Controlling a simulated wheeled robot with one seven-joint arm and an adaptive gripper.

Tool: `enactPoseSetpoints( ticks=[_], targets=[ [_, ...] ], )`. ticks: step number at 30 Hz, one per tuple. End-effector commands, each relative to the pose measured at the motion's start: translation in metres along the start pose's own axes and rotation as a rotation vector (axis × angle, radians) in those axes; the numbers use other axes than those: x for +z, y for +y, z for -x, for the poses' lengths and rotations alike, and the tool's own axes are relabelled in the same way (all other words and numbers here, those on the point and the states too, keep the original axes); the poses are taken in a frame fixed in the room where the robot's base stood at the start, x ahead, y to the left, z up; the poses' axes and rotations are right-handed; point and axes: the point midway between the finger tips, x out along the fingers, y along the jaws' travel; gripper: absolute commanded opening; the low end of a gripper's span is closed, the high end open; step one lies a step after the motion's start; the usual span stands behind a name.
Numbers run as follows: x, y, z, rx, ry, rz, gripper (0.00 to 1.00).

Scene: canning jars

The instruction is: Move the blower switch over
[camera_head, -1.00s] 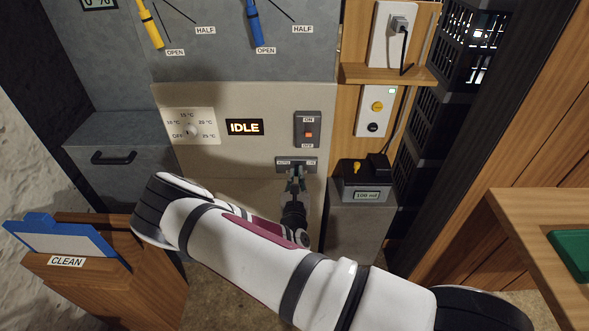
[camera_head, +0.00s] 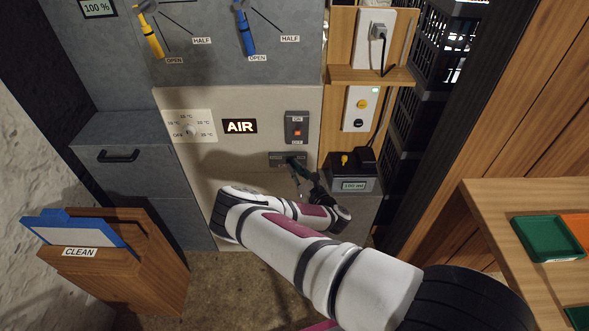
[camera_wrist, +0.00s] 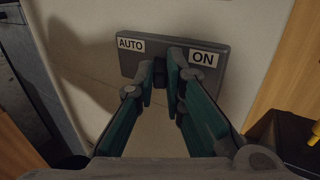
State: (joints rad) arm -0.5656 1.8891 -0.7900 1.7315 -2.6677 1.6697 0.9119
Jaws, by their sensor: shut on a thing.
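The blower switch is a dark grey plate (camera_head: 276,161) low on the pale panel. In the wrist view the plate (camera_wrist: 135,66) carries the label AUTO at left and ON at right. My gripper (camera_head: 294,163) reaches it from the lower right. In the wrist view my gripper (camera_wrist: 161,78) has its green-sided fingers close together around the small dark switch knob (camera_wrist: 160,66). The knob is between the two labels; its exact setting is hard to tell behind the fingers.
Above the plate is an ON/OFF rocker (camera_head: 297,128) glowing red. A temperature dial (camera_head: 191,131) is at left. A wooden CLEAN bin (camera_head: 150,260) is at lower left, and a wooden table (camera_head: 490,205) at right.

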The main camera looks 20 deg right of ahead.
Motion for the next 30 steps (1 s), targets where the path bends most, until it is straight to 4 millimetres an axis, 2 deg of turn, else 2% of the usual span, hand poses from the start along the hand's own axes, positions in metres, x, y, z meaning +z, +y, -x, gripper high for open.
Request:
enactPoseSetpoints(
  ticks=[11,12,14,24,30],
  targets=[
    [0.001,0.000,-0.001,0.004,-0.002,-0.001,0.00],
    [0.001,0.000,-0.002,0.004,-0.002,0.000,0.17],
    [0.001,0.000,-0.001,0.003,-0.002,0.000,0.31],
    [0.000,0.000,0.001,0.003,-0.001,0.001,0.31],
    [0.000,-0.001,0.023,0.000,0.001,0.003,0.31]
  ],
)
